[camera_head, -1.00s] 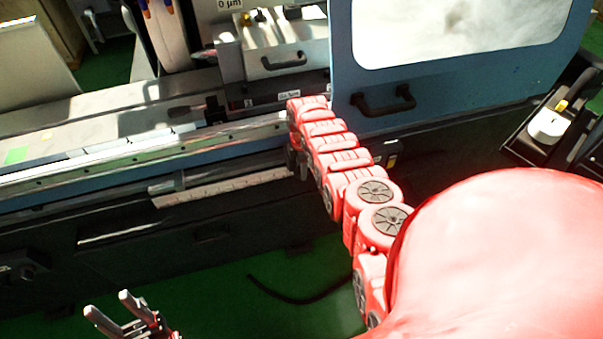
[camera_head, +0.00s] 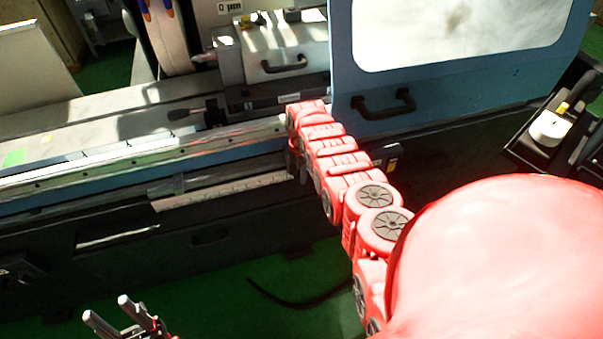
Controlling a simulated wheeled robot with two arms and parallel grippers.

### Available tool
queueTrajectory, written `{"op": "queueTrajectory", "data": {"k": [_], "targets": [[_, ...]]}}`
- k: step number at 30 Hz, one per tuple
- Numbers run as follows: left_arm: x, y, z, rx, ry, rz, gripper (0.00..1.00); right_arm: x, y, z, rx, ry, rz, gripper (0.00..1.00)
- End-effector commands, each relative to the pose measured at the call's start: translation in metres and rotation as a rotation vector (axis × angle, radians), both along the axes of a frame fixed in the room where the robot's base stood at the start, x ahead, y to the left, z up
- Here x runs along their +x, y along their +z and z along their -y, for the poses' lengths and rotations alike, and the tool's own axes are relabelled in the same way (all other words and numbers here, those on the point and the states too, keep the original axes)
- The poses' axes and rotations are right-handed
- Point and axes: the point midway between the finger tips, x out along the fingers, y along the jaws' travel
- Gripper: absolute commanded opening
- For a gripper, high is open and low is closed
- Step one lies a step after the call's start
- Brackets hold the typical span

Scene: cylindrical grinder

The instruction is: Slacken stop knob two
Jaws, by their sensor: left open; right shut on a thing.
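My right arm reaches from the lower right to the front rail of the grinder. My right gripper (camera_head: 299,166) is at the rail's front side, mostly hidden behind the arm's red wrist. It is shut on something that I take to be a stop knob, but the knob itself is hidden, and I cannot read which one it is. My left gripper (camera_head: 106,312) is at the lower left edge, open and empty, over the green floor and well apart from the machine.
A scale bar (camera_head: 222,191) runs along the machine front left of my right gripper. A blue door with a black handle (camera_head: 383,103) stands right of it. A grinding wheel (camera_head: 166,35) is at the back. A control panel (camera_head: 550,128) is at the right. Green floor lies in front.

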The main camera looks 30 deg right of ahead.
Motion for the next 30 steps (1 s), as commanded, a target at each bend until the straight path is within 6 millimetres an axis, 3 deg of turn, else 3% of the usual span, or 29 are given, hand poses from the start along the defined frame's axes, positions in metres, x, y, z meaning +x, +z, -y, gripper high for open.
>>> {"op": "queueTrajectory", "data": {"k": [11,17,30], "targets": [[0.0,-0.006,0.0,0.0,0.0,0.0,0.5,-0.001,-0.001,-0.003,-0.132,0.003,-0.035,0.0],[0.0,-0.024,0.0,0.0,0.0,0.0,0.5,0.0,-0.007,-0.006,-0.263,0.006,-0.065,0.0],[0.0,-0.134,0.0,0.0,0.0,0.0,0.5,0.003,-0.017,-0.008,-0.643,0.0,-0.149,0.0]]}}
